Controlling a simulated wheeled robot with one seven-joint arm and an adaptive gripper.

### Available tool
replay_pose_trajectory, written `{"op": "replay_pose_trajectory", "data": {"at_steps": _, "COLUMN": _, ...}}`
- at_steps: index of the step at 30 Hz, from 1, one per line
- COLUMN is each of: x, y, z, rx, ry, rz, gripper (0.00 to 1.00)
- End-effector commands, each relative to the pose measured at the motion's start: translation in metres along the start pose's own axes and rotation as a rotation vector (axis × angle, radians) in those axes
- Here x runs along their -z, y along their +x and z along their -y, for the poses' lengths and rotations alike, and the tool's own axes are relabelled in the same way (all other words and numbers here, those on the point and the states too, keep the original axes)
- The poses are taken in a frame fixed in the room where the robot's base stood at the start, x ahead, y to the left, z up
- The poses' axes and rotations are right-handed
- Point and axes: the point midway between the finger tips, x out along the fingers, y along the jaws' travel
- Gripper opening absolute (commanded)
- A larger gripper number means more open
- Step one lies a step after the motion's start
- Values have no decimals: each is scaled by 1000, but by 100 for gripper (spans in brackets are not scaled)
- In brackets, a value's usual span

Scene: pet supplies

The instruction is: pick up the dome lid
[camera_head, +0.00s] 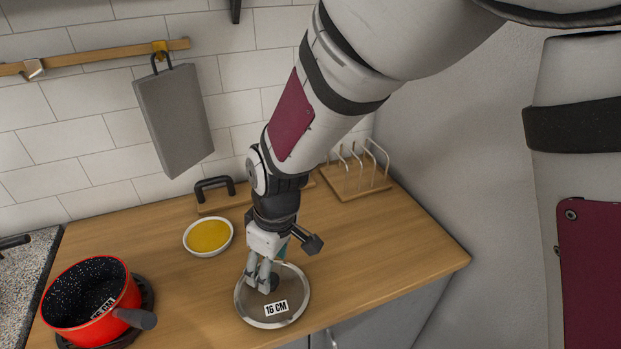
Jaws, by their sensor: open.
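A round glass lid with a metal rim (303,312) and a "16 CM" label lies on the wooden counter near its front edge. It is the only lid I see, and its dome shape is hard to make out from above. My gripper (264,284) points down over the lid, with its fingers at the lid's middle, around or just above a dark knob. The jaws are open. The fingers partly hide the knob, so I cannot tell whether they touch it.
A red pot (127,296) with a dark handle stands at the left. A bowl of yellow contents (208,236) sits behind the lid. A wire rack (357,180) stands at the back right. A grey board (175,120) hangs on the wall. The counter right of the lid is clear.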

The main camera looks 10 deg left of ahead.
Motion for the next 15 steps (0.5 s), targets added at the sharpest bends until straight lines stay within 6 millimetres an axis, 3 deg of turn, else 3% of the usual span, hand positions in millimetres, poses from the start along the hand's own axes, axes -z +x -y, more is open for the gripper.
{"op": "replay_pose_trajectory", "data": {"at_steps": 8, "x": 0, "y": 20, "z": 0, "rx": 0, "ry": 0, "rz": 1, "gripper": 57}}
{"op": "replay_pose_trajectory", "data": {"at_steps": 15, "x": 1, "y": 49, "z": -4, "rx": 0, "ry": 0, "rz": 3, "gripper": 57}}
